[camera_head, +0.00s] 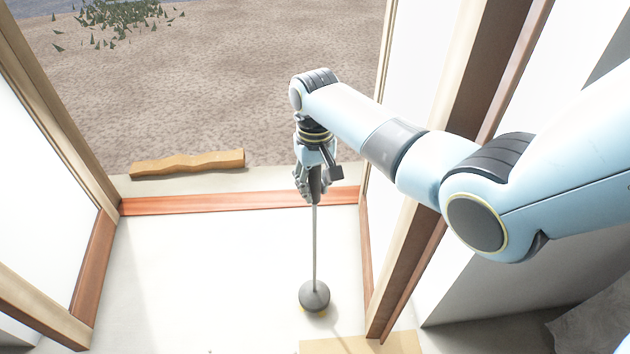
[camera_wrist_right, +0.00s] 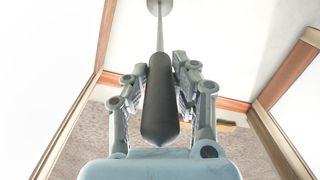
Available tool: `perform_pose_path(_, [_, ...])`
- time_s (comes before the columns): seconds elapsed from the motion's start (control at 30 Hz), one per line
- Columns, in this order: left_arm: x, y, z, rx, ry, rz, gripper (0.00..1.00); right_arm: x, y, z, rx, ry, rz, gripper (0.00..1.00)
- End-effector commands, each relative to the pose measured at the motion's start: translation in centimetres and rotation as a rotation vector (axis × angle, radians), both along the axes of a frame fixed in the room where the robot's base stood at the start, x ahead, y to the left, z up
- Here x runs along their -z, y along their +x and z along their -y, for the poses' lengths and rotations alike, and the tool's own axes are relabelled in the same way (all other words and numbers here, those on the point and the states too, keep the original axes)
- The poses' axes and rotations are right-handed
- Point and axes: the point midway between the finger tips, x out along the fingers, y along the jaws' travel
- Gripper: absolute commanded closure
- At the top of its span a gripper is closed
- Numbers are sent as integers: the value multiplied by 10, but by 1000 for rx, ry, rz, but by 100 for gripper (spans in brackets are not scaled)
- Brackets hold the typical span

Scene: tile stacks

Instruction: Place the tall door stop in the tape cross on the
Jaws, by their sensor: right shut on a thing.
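The tall door stop has a round grey base (camera_head: 314,296), a thin upright rod and a dark handle. My right gripper (camera_head: 313,190) is shut on the handle at the top. The right wrist view shows the dark handle (camera_wrist_right: 160,103) between the two fingers, with the rod leading to the base (camera_wrist_right: 159,6) at the top edge. Small yellow patches (camera_head: 323,314) show at the lower edge of the base; the rest of the tape is hidden beneath or behind it. I cannot tell whether the base touches the floor. My left gripper is not in view.
A wooden threshold (camera_head: 240,201) crosses the doorway, with wooden door frames on both sides. A wavy wooden piece (camera_head: 188,163) lies beyond it at the left. A tan board (camera_head: 350,345) lies at the bottom edge. The pale floor left of the door stop is clear.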

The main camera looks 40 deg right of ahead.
Motion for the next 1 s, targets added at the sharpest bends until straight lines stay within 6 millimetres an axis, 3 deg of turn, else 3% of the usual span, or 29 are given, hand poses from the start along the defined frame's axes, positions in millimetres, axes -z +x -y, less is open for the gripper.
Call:
perform_pose_path(0.2, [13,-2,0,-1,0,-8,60,27,1,0,0,0,1,100])
perform_pose_path(0.57, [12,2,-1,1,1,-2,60,28,2,0,0,0,4,100])
perform_pose_path(0.6, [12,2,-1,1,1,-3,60,31,-1,0,0,0,-1,73])
perform_pose_path(0.77, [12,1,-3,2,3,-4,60,30,-1,0,0,0,-1,52])
perform_pose_path(1.0, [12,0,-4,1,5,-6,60,30,-1,0,0,0,-1,51])
